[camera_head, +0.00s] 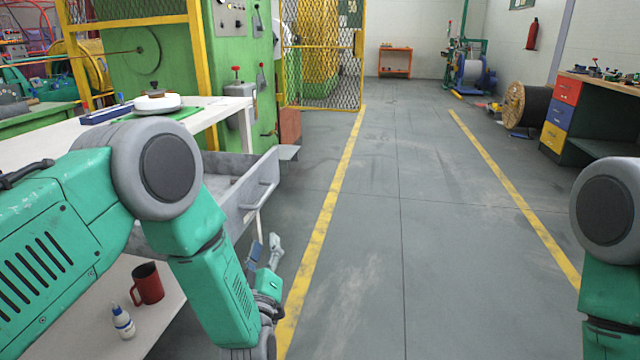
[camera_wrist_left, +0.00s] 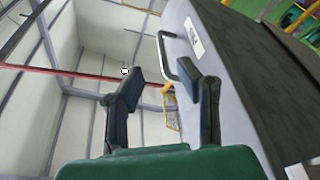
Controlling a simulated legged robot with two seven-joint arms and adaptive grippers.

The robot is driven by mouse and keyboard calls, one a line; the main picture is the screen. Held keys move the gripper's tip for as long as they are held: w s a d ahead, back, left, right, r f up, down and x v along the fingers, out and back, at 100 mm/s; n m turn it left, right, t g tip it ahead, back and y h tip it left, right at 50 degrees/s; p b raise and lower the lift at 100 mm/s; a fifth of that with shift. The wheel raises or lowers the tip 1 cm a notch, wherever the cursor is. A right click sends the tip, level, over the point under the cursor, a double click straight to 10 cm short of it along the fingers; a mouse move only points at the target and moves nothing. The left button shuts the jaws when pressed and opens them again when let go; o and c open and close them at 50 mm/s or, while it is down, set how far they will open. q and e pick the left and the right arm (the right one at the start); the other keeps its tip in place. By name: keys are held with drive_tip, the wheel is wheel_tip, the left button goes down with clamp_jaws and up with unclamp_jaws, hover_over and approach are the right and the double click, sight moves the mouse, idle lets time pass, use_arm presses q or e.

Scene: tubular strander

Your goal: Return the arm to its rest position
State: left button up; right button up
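My left arm comes in from the left, its green and grey links bent down at the elbow in the head view. My left gripper (camera_head: 265,249) is low, beside the grey tray (camera_head: 220,180) and above the floor near the yellow line. In the left wrist view the two dark finger pads of this gripper (camera_wrist_left: 160,80) stand apart with nothing held between them. My right arm shows only in part at the right edge of the head view. Its gripper is out of the picture.
A white table (camera_head: 48,148) bears a white round object (camera_head: 157,103). A red mug (camera_head: 147,284) and a small white bottle (camera_head: 123,321) stand on a lower shelf. The floor between the yellow lines is clear. A workbench with coloured drawers (camera_head: 562,114) stands at the right.

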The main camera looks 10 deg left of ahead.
use_arm(q)
drive_tip(key=s+a+f+m+g+h+p, duration=0.2)
drive_tip(key=s+f+m+g+p, duration=0.1)
drive_tip(key=s+f+g, duration=0.4)
drive_tip(key=s+a+f+m+g+h+p, duration=0.1)
drive_tip(key=s+a+f+m+g+p, duration=0.25)
drive_tip(key=s+f, duration=0.4)
drive_tip(key=s+a+m+g+p, duration=0.1)
drive_tip(key=s+g, duration=0.3)
drive_tip(key=s, duration=0.8)
drive_tip(key=s+a+r+m+g+p, duration=0.1)
drive_tip(key=s+g, duration=0.4)
drive_tip(key=s, duration=0.8)
drive_tip(key=shift+s+a+r+p, duration=0.3)
drive_tip(key=shift+a+p, duration=0.2)
drive_tip(key=shift+a, duration=0.55)
